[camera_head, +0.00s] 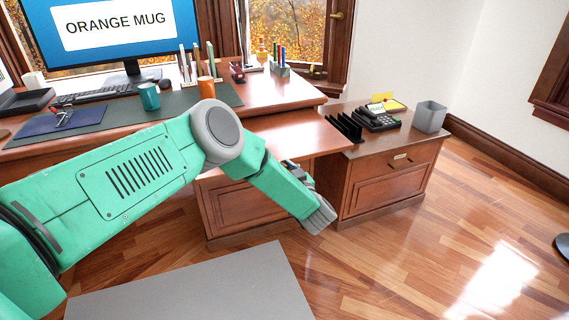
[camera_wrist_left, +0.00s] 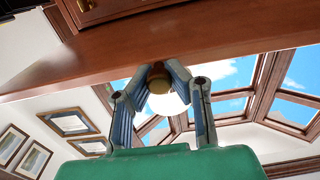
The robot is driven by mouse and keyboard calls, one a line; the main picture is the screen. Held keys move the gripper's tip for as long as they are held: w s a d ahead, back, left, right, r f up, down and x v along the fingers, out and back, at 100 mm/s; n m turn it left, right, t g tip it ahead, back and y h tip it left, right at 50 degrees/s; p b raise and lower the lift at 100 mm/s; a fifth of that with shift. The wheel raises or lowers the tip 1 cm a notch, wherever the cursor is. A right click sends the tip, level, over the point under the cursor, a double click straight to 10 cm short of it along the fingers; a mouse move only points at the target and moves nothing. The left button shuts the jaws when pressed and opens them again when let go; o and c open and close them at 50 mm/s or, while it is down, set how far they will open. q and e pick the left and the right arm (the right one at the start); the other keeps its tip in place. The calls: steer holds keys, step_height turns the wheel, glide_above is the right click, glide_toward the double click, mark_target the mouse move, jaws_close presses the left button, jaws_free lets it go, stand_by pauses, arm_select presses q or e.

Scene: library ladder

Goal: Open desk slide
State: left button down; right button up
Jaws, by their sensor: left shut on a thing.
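The desk slide (camera_head: 300,133) is a flat reddish-brown board that stands out from under the desk's top, right of my elbow. My left gripper (camera_head: 292,167) is at its front edge, partly hidden behind my own forearm. In the left wrist view the slide (camera_wrist_left: 215,38) crosses above the fingers as a wide wooden band. The left gripper (camera_wrist_left: 158,72) is shut there around a small round knob (camera_wrist_left: 159,86) by the slide's edge. The exact contact is hard to make out. My right gripper is not in view.
The wooden desk (camera_head: 270,93) bears a monitor (camera_head: 115,30), a teal mug (camera_head: 149,97) and an orange mug (camera_head: 206,89). At right, a lower cabinet (camera_head: 390,178) carries a black file rack (camera_head: 345,127), a phone (camera_head: 377,118) and a grey bin (camera_head: 430,117).

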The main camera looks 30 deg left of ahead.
arm_select(q)
steer(key=shift+d+f, duration=0.15)
steer(key=c, duration=1.4)
jaws_free()
steer(key=shift+w+a, duration=0.1)
steer(key=shift+a, duration=0.1)
steer(key=shift+d, duration=0.1)
steer(key=v, duration=1.2)
